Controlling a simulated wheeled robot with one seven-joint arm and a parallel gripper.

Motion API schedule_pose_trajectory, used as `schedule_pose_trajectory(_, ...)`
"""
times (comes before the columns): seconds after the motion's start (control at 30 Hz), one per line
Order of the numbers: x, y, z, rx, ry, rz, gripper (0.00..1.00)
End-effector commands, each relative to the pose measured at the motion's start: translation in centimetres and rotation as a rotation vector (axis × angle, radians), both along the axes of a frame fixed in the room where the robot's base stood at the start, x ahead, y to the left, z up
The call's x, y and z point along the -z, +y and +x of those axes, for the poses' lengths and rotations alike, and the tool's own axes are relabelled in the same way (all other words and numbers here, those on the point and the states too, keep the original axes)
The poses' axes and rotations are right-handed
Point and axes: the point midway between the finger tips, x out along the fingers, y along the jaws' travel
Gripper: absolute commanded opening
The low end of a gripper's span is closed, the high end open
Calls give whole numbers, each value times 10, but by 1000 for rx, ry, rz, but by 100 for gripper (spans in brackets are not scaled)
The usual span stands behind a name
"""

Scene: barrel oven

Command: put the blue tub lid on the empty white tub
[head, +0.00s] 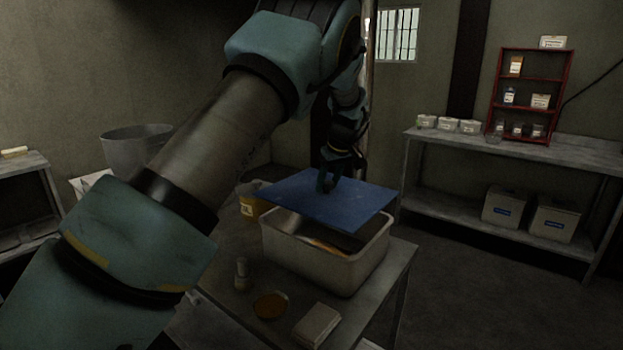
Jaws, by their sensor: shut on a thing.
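The blue tub lid (300,203) is a flat square sheet. My gripper (327,186) is shut on it near its middle and holds it over the white tub (305,261). The lid is slightly tilted and set toward the back of the tub, so the front and right part of the opening shows. The tub stands upright on a small table. An orange strip and something dark show under the lid in the tub's opening; I cannot tell what they are. The lid hides the rest of the inside.
On the table (398,262), a small bottle (241,274), an amber round dish (271,305) and a pale box (316,325) stand in front of the tub. A yellow-labelled bucket (249,203) is behind it. A shelf bench (520,154) stands at right.

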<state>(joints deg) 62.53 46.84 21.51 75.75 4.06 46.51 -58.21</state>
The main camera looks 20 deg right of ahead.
Motion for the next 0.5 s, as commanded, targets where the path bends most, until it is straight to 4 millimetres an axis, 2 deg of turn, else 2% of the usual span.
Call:
schedule_pose_trajectory(0.27,9,0,0,0,0,0,0)
schedule_pose_trajectory(0.5,30,0,0,0,0,0,0)
